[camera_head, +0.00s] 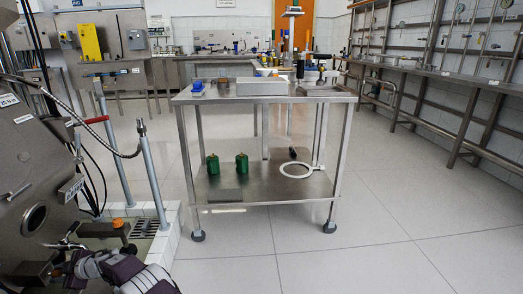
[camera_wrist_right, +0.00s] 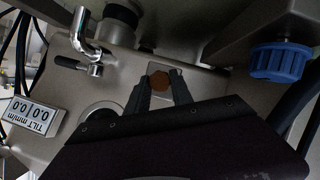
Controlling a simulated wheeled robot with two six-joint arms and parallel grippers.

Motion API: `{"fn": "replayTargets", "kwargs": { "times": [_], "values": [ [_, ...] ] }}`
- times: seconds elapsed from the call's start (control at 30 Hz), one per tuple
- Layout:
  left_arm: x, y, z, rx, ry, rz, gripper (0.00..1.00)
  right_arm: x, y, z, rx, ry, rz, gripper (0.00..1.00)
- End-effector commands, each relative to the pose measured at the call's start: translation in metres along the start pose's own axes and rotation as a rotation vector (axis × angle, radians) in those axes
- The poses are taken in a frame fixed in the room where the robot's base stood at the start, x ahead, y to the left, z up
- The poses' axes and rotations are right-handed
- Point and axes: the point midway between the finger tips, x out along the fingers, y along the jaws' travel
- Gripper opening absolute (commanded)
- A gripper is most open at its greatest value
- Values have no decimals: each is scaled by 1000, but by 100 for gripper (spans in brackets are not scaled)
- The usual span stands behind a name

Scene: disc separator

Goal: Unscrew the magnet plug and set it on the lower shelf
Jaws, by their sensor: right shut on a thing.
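The magnet plug (camera_wrist_right: 160,80) is a small brown hexagonal head at a light plate on the grey machine in the right wrist view. My right gripper (camera_wrist_right: 162,76) is shut on it, one dark finger on each side. In the head view my right gripper (camera_head: 64,270) is at the bottom left, against the machine (camera_head: 28,185); the plug is mostly hidden there. The lower shelf (camera_head: 265,203) is the bottom deck of the steel cart in the middle. My left gripper is not in view.
A chrome tap (camera_wrist_right: 88,40) and a blue knob (camera_wrist_right: 280,62) are near the right gripper. Open floor surrounds the cart.

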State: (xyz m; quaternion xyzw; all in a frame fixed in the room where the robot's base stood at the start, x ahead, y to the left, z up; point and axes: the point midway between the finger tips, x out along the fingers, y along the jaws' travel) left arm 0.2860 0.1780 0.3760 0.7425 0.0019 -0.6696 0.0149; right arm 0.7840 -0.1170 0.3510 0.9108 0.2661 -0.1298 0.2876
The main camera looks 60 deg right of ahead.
Motion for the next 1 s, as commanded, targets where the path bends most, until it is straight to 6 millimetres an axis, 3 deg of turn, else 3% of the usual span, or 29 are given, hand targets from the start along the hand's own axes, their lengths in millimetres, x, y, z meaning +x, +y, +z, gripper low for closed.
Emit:
{"fn": "replayTargets", "kwargs": {
  "times": [0.17, 0.43, 0.8, 1.0],
  "values": [
    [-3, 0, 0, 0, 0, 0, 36, -1, 1, -1, -74, -4, 38, 0],
    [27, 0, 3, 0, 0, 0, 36, 1, -1, 3, -232, -7, 113, 0],
    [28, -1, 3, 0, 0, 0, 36, -1, 1, 0, -255, -9, 124, 0],
    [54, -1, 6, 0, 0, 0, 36, 1, -2, 4, -317, -8, 155, 0]
  ]
}}
